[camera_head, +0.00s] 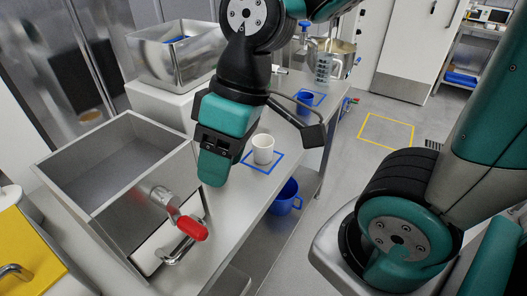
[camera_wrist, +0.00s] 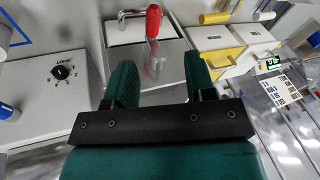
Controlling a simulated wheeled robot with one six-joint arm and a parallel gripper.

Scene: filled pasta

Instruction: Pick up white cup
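The white cup (camera_head: 263,149) stands upright on the steel bench inside a blue taped square (camera_head: 247,163). My gripper (camera_head: 213,170) hangs left of the cup in the head view, apart from it. The wrist view shows the two teal fingers (camera_wrist: 158,62) spread wide with nothing between them, so it is open. A pale shape cut off at the left edge of the wrist view lies near a blue line; I cannot tell for sure that it is the cup.
A steel basin (camera_head: 115,165) and a red-handled valve (camera_head: 193,228) are left of and below my gripper.

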